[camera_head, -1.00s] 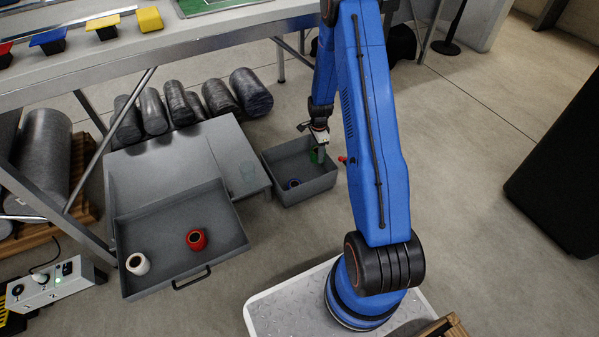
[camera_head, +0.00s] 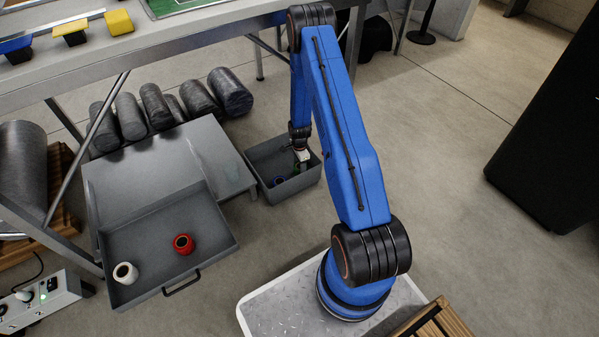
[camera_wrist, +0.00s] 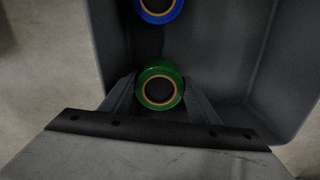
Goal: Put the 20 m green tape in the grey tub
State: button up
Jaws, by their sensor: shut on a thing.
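The green tape (camera_wrist: 160,88) is a roll with a tan core, held between the two fingers of my gripper (camera_wrist: 160,92) in the wrist view. In the head view my gripper (camera_head: 302,160) reaches down inside the grey tub (camera_head: 304,187), and the tape is mostly hidden there. The tub's grey wall also shows in the wrist view (camera_wrist: 272,70). A blue tape roll (camera_wrist: 158,8) lies in the tub, just beyond the green one; it also shows in the head view (camera_head: 279,180). I cannot tell whether the green tape touches the tub floor.
A grey drawer (camera_head: 200,220) left of the tub holds a red roll (camera_head: 184,244) and a white roll (camera_head: 125,272). Several dark cylinders (camera_head: 155,103) lie behind. A metal table (camera_head: 200,50) stands at the back. Open floor (camera_head: 420,140) lies right of the tub.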

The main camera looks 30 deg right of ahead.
jog(key=shift+f, duration=1.75)
jog(key=shift+f, duration=0.15)
jog(key=o, duration=0.9)
jog(key=shift+r, duration=0.2)
